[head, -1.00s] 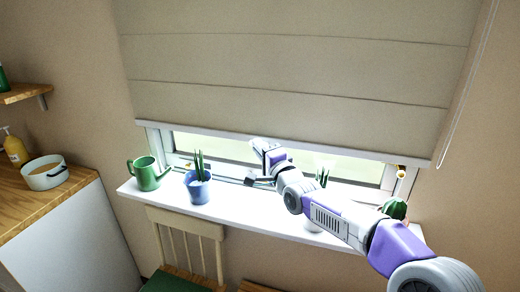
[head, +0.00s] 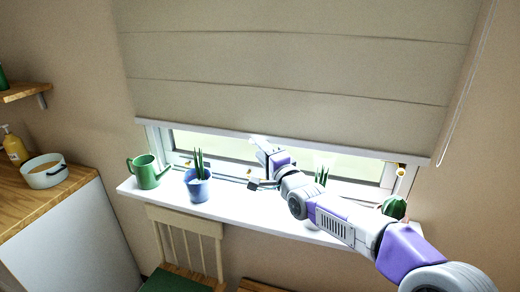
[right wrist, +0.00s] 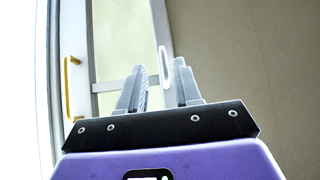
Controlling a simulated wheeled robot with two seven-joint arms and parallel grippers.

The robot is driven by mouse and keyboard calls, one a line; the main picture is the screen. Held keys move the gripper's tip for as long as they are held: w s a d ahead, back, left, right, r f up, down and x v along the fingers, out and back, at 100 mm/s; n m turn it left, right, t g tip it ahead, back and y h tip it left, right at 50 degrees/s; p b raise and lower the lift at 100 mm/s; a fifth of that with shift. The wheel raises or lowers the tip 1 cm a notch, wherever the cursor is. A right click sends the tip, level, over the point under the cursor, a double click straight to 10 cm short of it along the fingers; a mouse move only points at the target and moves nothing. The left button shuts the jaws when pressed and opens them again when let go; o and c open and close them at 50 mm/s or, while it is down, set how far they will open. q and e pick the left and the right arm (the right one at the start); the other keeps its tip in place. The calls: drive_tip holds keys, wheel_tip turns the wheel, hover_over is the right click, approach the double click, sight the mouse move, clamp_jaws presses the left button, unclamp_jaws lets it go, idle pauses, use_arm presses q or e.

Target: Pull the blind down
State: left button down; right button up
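The beige blind (head: 300,65) covers the upper part of the window, and its pale bottom bar (head: 220,132) leaves a strip of glass showing below. My right gripper (head: 257,163) is just under the bottom bar, near its middle. In the right wrist view the gripper (right wrist: 159,68) is open, its two fingers apart. A white ring pull (right wrist: 164,66) shows between or just beyond the fingertips, with no visible grip on it. The blind (right wrist: 240,60) fills the right of that view. My left gripper is not in view.
The white sill (head: 245,207) below holds a green watering can (head: 148,172), a blue pot (head: 198,187) and a cactus (head: 395,207). A brass window handle (right wrist: 70,85) shows in the right wrist view. A chair (head: 185,228) stands below. A cord (head: 462,105) hangs at the right.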

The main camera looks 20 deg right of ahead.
drive_tip(key=v, duration=0.5)
drive_tip(key=shift+s+d+f, duration=0.1)
drive_tip(key=shift+s+d, duration=0.05)
drive_tip(key=shift+s, duration=0.2)
